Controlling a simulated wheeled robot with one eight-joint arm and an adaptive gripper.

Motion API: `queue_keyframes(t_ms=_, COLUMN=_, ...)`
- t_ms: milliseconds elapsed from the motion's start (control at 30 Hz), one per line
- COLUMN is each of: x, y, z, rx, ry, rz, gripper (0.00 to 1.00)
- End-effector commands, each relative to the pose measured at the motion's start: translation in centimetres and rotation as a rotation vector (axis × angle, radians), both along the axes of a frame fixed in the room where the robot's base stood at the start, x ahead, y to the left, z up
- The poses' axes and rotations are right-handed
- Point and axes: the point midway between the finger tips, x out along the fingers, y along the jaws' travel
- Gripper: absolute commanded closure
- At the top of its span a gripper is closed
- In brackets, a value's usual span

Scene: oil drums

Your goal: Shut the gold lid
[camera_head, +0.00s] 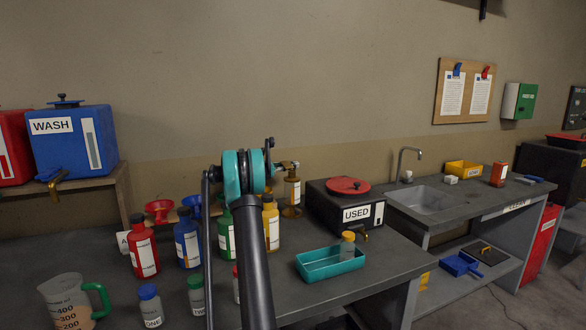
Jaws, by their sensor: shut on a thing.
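A tall gold-brown container (292,191) with a pale label stands on the grey bench behind my arm. My gripper (289,165) is at its top, small in the picture and partly hidden by my arm. It is shut on a small gold-brown part there, which looks like the gold lid (295,164). I cannot tell how the lid sits on the container. A small jar (347,247) with a yellow-gold top stands in the teal tray (316,268), apart from my gripper.
Red (142,246), blue (188,240), green and yellow (271,223) bottles stand close around my arm. A black USED box (330,212) with a red lid (348,185) is just right of my gripper. A jug (68,300) and small jars are at the front left. A sink (422,199) is farther right.

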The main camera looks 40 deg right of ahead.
Motion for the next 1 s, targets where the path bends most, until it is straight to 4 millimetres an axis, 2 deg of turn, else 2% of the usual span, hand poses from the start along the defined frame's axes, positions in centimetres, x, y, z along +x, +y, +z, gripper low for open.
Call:
queue_keyframes(t_ms=467, x=-0.2, y=0.1, z=2.5, rx=-0.096, ry=-0.4, rz=0.001, gripper=1.0)
queue_keyframes(t_ms=1000, x=-1.8, y=0.5, z=5.1, rx=-0.215, ry=-0.899, rz=0.001, gripper=1.0)
